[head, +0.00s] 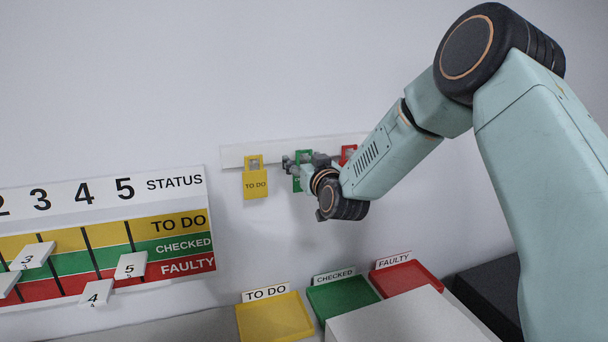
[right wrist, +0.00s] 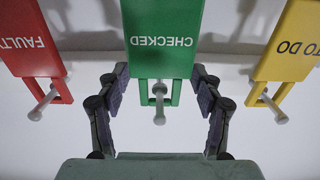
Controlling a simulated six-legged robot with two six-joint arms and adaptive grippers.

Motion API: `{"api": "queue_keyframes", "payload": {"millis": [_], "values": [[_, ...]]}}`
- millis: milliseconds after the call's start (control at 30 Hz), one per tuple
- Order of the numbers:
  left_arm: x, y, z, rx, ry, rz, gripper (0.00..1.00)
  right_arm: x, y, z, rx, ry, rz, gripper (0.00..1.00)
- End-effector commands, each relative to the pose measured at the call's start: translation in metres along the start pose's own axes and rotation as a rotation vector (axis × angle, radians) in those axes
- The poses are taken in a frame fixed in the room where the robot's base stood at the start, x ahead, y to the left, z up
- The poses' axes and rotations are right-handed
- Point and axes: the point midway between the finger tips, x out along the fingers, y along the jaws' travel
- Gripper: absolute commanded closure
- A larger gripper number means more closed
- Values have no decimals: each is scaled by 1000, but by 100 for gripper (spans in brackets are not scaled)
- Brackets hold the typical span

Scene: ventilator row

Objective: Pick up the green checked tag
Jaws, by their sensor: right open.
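The green checked tag (head: 297,184) hangs on a peg of the wall rail, partly hidden by my right gripper in the head view. In the right wrist view the green checked tag (right wrist: 162,40) appears upside down, its peg through the opening. My right gripper (head: 297,164) is at the tag; in the right wrist view its open fingers (right wrist: 159,82) stand on either side of the tag's slotted end, with a gap on each side. My left gripper is not in view.
The yellow TO DO tag (head: 256,184) and red FAULTY tag (head: 347,152) hang on either side along the white rail (head: 232,152). Below stand yellow (head: 275,318), green (head: 340,297) and red (head: 408,281) trays. A status board (head: 105,232) is at left.

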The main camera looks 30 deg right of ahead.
Motion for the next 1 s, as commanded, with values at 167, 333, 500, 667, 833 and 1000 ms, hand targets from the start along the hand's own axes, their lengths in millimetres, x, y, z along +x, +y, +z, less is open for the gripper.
{"api": "queue_keyframes", "payload": {"millis": [167, 333, 500, 667, 833, 1000], "values": [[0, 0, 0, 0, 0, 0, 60, 0, 0, 0, 0, 0, 0, 37], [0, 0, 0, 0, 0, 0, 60, 0, 0, 0, 0, 0, 0, 52], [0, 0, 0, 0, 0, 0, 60, 0, 0, 0, 0, 0, 1, 66], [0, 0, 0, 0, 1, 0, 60, 0, 0, 0, 0, -1, 0, 69], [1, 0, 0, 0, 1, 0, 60, 0, 0, -2, 0, -1, 0, 69], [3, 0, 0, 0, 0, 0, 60, 0, 0, -15, 0, 2, 0, 69]]}}
